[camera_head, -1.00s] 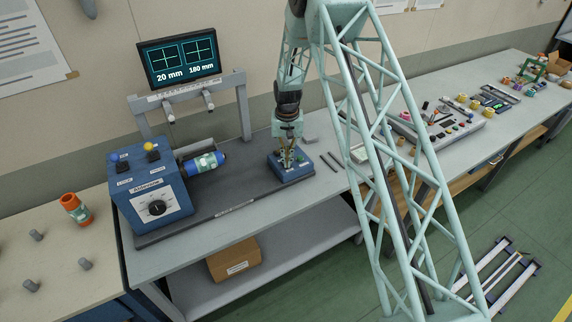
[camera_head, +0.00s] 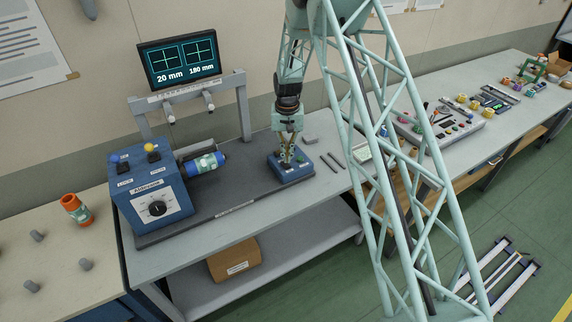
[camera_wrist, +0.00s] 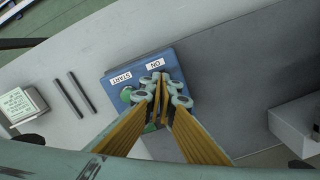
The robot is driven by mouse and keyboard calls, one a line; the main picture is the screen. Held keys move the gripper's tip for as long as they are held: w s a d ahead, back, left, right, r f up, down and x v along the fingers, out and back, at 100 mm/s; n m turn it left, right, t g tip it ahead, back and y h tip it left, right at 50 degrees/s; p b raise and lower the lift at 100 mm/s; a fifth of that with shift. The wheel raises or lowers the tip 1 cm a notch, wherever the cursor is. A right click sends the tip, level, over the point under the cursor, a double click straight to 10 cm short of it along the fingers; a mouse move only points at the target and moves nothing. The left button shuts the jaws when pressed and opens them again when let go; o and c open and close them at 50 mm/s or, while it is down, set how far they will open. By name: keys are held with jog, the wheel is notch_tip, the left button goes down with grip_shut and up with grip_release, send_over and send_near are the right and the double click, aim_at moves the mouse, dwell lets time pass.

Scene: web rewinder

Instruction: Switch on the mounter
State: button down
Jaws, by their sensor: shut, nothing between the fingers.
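A small blue control box (camera_head: 291,172) sits on the dark grey base plate of the machine. In the wrist view the box (camera_wrist: 116,78) carries white labels reading START and ON. A green button (camera_wrist: 126,94) shows beside the START label. My gripper (camera_head: 287,160) points down over the box, and in the wrist view its fingertips (camera_wrist: 160,84) are together beside the ON label. The fingers hide whatever lies under them, and I cannot tell whether they touch it. A blue machine unit (camera_head: 153,198) with a black dial stands at the plate's left end.
A monitor (camera_head: 180,60) reading 20 mm and 180 mm stands behind the plate. A blue and white roll (camera_head: 203,163) is mounted at the blue unit's right side. Two dark rods (camera_wrist: 76,94) and a small display device (camera_wrist: 22,106) lie near the box. The plate's middle is clear.

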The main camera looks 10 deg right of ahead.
jog(key=shift+r+p, duration=0.3)
jog(key=shift+r, duration=1.55)
notch_tip(320, 180, up, 20)
jog(key=t+b, duration=0.1)
jog(key=b, duration=0.3)
send_over(287, 166)
jog(key=s, duration=1)
jog(key=s+r+n+t+b, duration=0.1)
jog(key=s+r+b, duration=0.3)
jog(key=s+r, duration=0.95)
jog(key=s+r+n+t+b, duration=0.15)
jog(key=s+b, duration=0.25)
jog(key=s, duration=1.5)
jog(key=s+f+b, duration=0.1)
jog(key=s+b, duration=0.1)
jog(key=s, duration=0.7)
jog(key=s+f+b, duration=0.2)
jog(key=s, duration=0.7)
jog(key=shift+s+f, duration=0.25)
jog(key=shift+f, duration=0.05)
jog(key=shift+t, duration=0.25)
